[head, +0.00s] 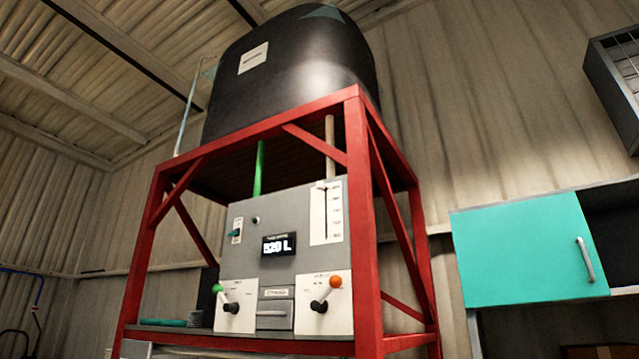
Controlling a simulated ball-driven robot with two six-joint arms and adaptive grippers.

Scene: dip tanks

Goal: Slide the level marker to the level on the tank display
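The tank display (279,244) is a small black screen on the grey control panel and reads what looks like 520 L. A white level scale (326,212) with a vertical slot and several printed marks is at the panel's upper right. A small dark piece near the top of the slot may be the level marker (325,187); it is too small to be sure. The large black tank (292,72) rests on top of the red frame (363,200). Neither of my grippers is in view.
Below the display are a green-knobbed lever (224,296) on the left, an orange-knobbed lever (327,294) on the right and a drawer-like handle (273,312) between them. A turquoise cabinet door (520,250) is at right. Red posts stand either side of the panel.

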